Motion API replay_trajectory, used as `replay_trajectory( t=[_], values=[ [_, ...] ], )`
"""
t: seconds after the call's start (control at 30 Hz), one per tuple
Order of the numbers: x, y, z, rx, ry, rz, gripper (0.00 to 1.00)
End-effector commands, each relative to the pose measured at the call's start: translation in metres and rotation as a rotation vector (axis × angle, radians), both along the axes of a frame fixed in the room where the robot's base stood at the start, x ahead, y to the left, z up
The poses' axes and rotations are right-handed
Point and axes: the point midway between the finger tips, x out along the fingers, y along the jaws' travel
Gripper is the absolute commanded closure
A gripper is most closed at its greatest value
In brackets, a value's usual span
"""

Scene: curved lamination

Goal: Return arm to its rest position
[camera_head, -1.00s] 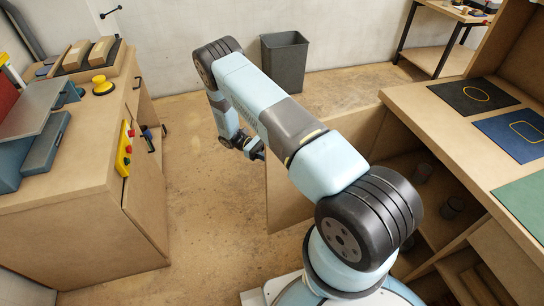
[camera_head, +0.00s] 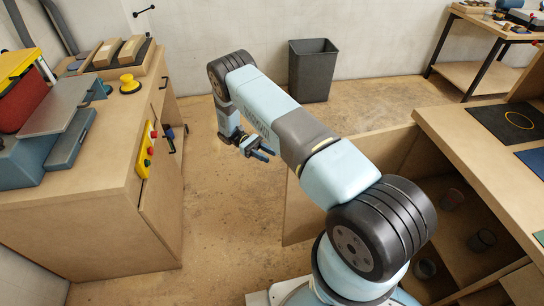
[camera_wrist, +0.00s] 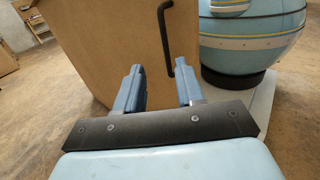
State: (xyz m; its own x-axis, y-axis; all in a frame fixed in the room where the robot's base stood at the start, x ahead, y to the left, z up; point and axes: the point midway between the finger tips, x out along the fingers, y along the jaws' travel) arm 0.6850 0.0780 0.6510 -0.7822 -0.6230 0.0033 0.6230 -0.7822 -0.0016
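My gripper (camera_head: 262,152) hangs from the far end of my bent arm in the head view, above the open floor between the two benches. It is empty. In the wrist view, my gripper (camera_wrist: 160,88) shows its two blue fingers standing apart with nothing between them. Beyond the fingers is a wooden cabinet panel (camera_wrist: 115,40) with a black bar handle (camera_wrist: 165,35). The gripper appears clear of the panel.
A wooden bench (camera_head: 90,215) with a machine and a yellow button box (camera_head: 145,150) stands left. A cabinet with an open door (camera_head: 305,205) stands right. A grey bin (camera_head: 312,72) is by the back wall. The floor (camera_head: 215,225) between is clear.

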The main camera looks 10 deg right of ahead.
Motion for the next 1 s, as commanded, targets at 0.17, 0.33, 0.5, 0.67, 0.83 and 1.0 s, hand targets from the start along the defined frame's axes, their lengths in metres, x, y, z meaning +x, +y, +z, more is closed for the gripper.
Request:
replay_trajectory(
  t=[0.17, 0.33, 0.5, 0.67, 0.83, 1.0],
  values=[
    [0.002, 0.0, 0.0, 0.0, 0.0, -0.007, 0.62],
    [0.003, 0.0, 0.0, 0.001, 0.001, -0.008, 0.62],
    [0.003, 0.0, 0.0, 0.001, 0.001, -0.007, 0.62],
    [0.003, 0.0, 0.002, 0.002, -0.003, -0.008, 0.62],
    [0.011, -0.001, 0.027, 0.031, -0.053, -0.023, 0.62],
    [0.02, -0.004, 0.073, 0.084, -0.148, -0.051, 0.62]
  ],
)
